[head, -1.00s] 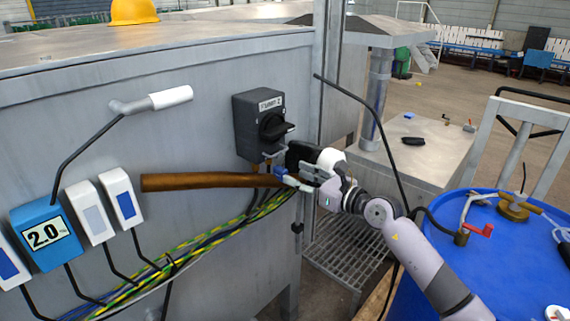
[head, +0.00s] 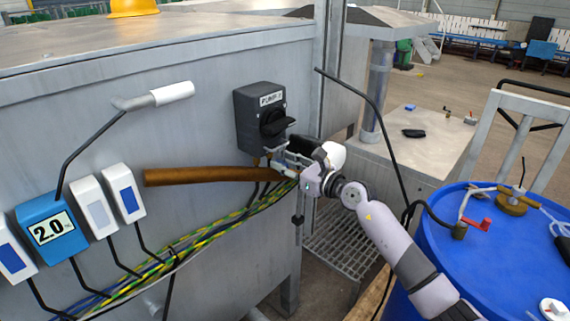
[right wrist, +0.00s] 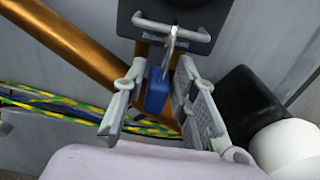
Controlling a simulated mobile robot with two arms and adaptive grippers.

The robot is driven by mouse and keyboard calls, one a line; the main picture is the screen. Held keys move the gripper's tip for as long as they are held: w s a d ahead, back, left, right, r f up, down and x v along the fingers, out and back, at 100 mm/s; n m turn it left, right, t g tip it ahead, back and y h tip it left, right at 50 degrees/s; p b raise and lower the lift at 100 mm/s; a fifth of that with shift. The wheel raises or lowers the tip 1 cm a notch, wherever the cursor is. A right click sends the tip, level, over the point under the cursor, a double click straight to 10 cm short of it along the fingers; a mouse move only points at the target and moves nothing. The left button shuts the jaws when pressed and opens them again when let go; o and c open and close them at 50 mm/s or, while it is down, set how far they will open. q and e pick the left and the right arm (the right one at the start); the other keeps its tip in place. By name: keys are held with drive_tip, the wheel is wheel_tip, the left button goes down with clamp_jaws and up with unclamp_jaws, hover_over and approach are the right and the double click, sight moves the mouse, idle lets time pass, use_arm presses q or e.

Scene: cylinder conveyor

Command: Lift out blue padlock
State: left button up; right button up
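The blue padlock (right wrist: 157,92) hangs below the dark switch box (head: 260,117) on the grey cabinet. In the right wrist view its metal shackle runs up to the bracket (right wrist: 172,28) under the switch. My right gripper (right wrist: 160,76) has one finger on each side of the padlock body. The fingers look apart, with a narrow gap on at least the right side. In the head view my right gripper (head: 280,163) is just below the switch knob and mostly hides the padlock. My left gripper is not in view.
A brown pipe (head: 205,176) runs along the cabinet to just left of my right gripper. Striped cables (head: 225,228) pass below it. A black part with a white end (right wrist: 286,146) is right of the gripper. A blue drum (head: 465,265) stands at the right.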

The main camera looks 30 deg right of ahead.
clamp_jaws()
idle(0.5)
